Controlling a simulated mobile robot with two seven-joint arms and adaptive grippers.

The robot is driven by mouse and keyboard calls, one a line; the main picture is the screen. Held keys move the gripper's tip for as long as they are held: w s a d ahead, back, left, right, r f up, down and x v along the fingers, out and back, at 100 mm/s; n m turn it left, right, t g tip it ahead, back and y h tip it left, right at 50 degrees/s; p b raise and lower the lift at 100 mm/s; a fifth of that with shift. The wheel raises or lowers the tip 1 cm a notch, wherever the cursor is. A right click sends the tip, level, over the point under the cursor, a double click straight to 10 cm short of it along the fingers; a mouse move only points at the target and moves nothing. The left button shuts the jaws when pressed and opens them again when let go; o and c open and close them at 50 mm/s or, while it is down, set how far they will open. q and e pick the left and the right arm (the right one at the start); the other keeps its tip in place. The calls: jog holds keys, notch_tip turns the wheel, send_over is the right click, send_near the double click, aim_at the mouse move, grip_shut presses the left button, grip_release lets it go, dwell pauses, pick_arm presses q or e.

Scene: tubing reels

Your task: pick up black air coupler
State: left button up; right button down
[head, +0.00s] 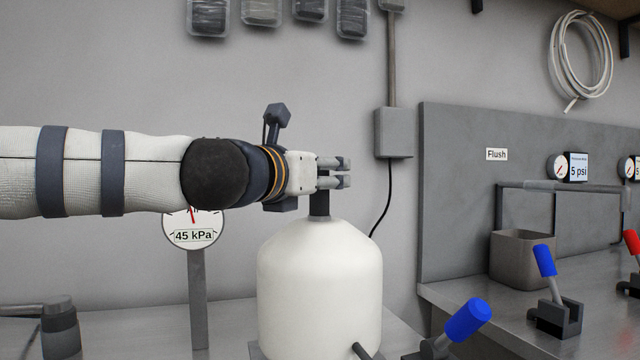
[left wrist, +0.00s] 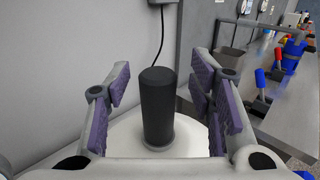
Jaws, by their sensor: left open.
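The black air coupler (head: 319,204) is a dark upright cylinder on top of the white tank (head: 320,290). In the left wrist view the coupler (left wrist: 157,108) rises from the white tank top (left wrist: 128,140) between the purple-padded fingers. My left gripper (head: 346,172) is at the coupler's top in the head view, its fingers pointing right and covering the upper part. In the left wrist view my left gripper (left wrist: 159,88) is open, with visible gaps on both sides of the coupler. My right gripper is not in view.
A 45 kPa gauge (head: 193,228) stands left of the tank. A blue-handled lever (head: 466,320) is right of the tank, with another blue lever (head: 545,260) and a grey bin (head: 522,258) farther right. A grey wall box (head: 394,132) with a black cable hangs behind.

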pick_arm(q)
jog(key=shift+w, duration=0.15)
grip_shut()
jog(key=shift+r, duration=0.1)
